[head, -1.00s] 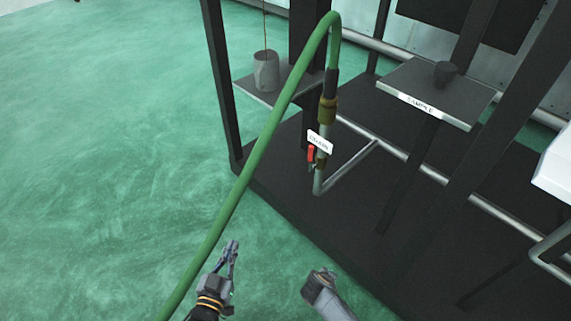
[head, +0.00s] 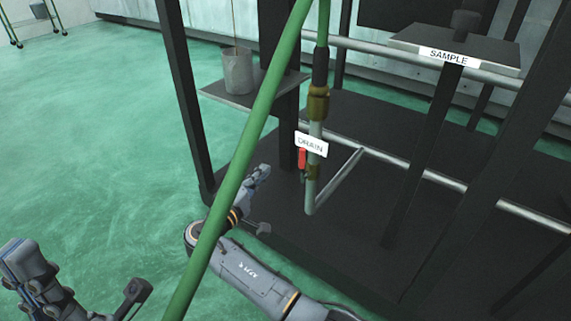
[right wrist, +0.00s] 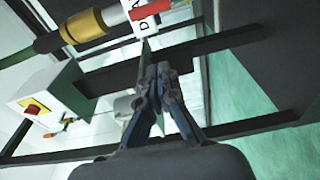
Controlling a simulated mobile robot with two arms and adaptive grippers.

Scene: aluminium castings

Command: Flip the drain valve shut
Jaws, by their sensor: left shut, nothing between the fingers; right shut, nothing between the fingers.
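The red drain valve handle (head: 301,159) hangs roughly vertical beside the thin upright pipe, under the white DRAIN label (head: 311,144). In the right wrist view part of a red piece (right wrist: 139,10) shows by the cut-off label (right wrist: 150,22). My right gripper (head: 264,170) is shut and empty, to the left of the handle and slightly lower in the head view, apart from it. Its closed fingertips (right wrist: 160,72) point toward the label in the right wrist view. My left gripper (head: 18,250) is shut and empty, far from the valve at the lower left.
A green hose (head: 262,110) arches down to a brass coupling (head: 317,104) above the valve and crosses in front of my right arm. Dark frame posts stand around it. A shelf holds a grey cup (head: 238,70). A SAMPLE shelf (head: 490,52) is at right. Green floor is open at left.

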